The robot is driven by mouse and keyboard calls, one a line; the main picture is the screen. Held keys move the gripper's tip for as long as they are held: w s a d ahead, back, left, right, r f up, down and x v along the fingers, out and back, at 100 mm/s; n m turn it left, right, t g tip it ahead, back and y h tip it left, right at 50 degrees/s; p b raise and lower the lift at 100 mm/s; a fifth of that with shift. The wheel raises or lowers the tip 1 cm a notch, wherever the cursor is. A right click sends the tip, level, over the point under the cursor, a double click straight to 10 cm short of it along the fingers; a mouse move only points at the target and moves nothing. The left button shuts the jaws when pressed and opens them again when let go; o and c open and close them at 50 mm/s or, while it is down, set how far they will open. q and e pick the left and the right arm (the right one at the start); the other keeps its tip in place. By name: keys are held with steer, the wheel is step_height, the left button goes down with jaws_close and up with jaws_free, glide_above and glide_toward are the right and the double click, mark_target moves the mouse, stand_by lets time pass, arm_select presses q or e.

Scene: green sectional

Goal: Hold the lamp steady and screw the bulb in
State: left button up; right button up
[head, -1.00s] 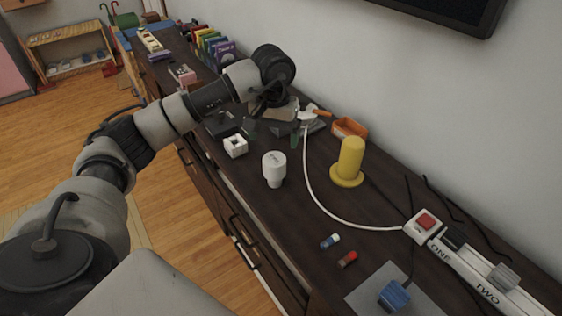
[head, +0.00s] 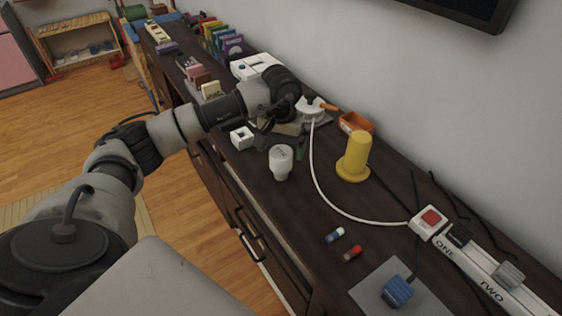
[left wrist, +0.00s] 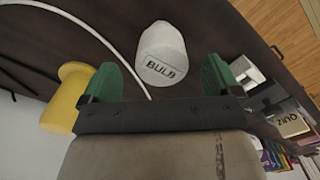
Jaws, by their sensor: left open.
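The white bulb (head: 281,163) stands on the dark cabinet top. In the left wrist view the bulb (left wrist: 163,50) shows the word BULB and lies just beyond the fingertips, between their lines. My left gripper (head: 283,143) is open and empty, close behind the bulb in the head view. Its green fingers also show in the left wrist view (left wrist: 160,80), apart from the bulb. My arm partly hides that area. My right gripper is out of view.
A yellow peg on a round base (head: 354,158) stands right of the bulb. An orange tray (head: 356,123) is near the wall. A white block with a square hole (head: 242,138) stands left. The white cord (head: 340,205) curves to a red-button switch (head: 430,219).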

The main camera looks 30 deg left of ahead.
arm_select(q)
steer(key=shift+w+a+f, duration=0.1)
steer(key=shift+w+f, duration=0.05)
steer(key=shift+f, duration=1.15)
steer(key=shift+w+a+f, duration=0.1)
steer(key=shift+f, duration=1.2)
steer(key=c, duration=1)
